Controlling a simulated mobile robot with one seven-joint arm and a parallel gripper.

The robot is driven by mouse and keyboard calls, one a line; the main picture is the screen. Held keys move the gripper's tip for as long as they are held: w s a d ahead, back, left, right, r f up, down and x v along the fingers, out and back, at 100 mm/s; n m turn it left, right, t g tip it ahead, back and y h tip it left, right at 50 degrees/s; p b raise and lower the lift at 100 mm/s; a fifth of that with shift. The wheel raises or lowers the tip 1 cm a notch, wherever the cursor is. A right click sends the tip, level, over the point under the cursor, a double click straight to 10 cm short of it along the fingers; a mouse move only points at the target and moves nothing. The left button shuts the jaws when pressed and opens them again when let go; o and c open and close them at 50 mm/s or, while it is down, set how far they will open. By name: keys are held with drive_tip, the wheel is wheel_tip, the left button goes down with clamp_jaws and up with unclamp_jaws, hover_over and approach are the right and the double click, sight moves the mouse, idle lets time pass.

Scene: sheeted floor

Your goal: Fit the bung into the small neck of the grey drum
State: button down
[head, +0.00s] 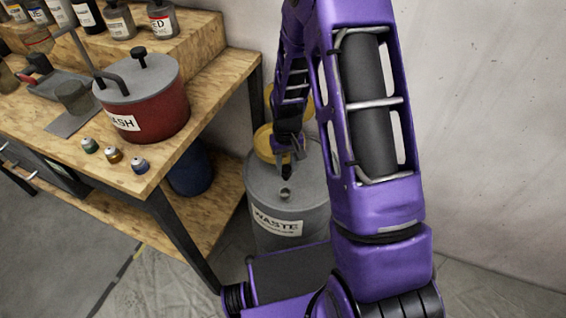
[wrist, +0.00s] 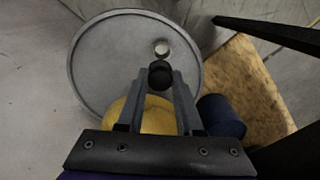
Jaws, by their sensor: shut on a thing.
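The grey drum (head: 318,190) with a "WASTE" label stands on the floor beside the bench; its round lid fills much of the wrist view (wrist: 110,60). Its small neck (head: 285,194) rises from the lid and shows as a pale round end in the wrist view (wrist: 161,46). My gripper (head: 287,163) is over the lid, shut on the dark bung (wrist: 160,75). In the head view the bung (head: 287,174) hangs just above and behind the neck. In the wrist view the bung and neck appear close, the neck farther up the picture; the exact height gap is unclear.
A blue drum (head: 191,172) is under the wooden bench (head: 200,98). The bench holds a red "WASH" pot (head: 155,105) and small capped bottles (head: 114,155). A pale wall is at right.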

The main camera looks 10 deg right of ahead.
sight(285, 179)
drive_tip(key=shift+s+a, duration=0.15)
drive_tip(key=shift+a, duration=0.05)
idle(0.3)
wheel_tip(285, 179, down, 6)
drive_tip(key=b, duration=0.4)
drive_tip(key=shift+r+b, duration=0.1)
drive_tip(key=shift+b, duration=0.2)
idle(0.4)
drive_tip(key=shift+f, duration=0.4)
drive_tip(key=shift+f, duration=1.15)
idle(0.3)
